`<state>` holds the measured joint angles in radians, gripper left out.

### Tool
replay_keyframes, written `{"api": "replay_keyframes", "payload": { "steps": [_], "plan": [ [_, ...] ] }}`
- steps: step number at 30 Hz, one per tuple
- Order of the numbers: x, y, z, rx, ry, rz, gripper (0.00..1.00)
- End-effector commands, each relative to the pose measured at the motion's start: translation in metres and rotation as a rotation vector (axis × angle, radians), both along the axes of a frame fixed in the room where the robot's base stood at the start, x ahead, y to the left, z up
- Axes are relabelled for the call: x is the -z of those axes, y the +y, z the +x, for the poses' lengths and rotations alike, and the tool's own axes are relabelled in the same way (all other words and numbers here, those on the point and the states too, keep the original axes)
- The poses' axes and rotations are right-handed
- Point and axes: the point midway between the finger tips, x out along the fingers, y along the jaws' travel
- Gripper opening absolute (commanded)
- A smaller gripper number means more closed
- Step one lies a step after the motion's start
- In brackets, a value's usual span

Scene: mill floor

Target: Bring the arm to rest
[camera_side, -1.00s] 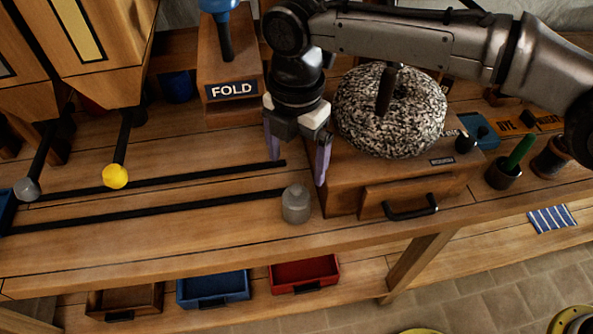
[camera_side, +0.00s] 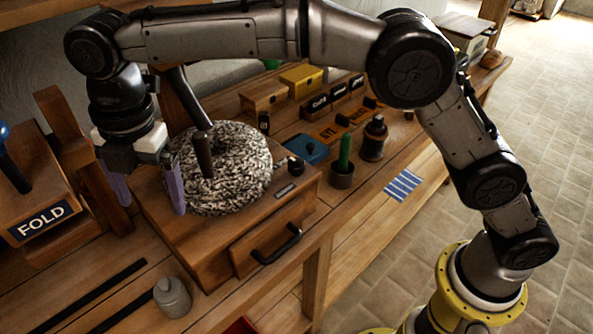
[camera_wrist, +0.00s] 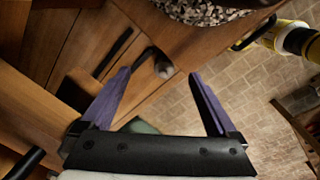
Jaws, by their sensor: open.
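My gripper (camera_side: 148,195) hangs from my arm with its two purple fingers apart and nothing between them. In the side view it is just left of the speckled millstone (camera_side: 235,165), which sits on a wooden box, and right of the FOLD block (camera_side: 42,222). I cannot tell from this view how far its fingertips are from the box. In the wrist view both fingers of my gripper (camera_wrist: 160,75) are spread wide.
The grey weight (camera_side: 172,297) stands on the bench front beside dark rails (camera_side: 95,295). A drawer with a black handle (camera_side: 276,246) fronts the mill box. A green-handled tool in a cup (camera_side: 343,175), a dark jar (camera_side: 374,140) and a striped cloth (camera_side: 403,185) are further right.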

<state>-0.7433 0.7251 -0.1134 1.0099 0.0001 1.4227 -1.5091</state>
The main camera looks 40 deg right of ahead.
Motion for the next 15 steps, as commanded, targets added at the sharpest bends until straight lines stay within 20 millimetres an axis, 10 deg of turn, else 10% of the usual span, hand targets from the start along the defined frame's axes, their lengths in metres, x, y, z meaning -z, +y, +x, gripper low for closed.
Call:
{"api": "replay_keyframes", "payload": {
  "steps": [6,15],
  "plan": [
    [-0.089,-0.112,0.006,0.196,-0.088,0.071,0.94],
    [-0.143,-0.244,-0.048,0.600,-0.174,0.163,0.94]
  ]
}}
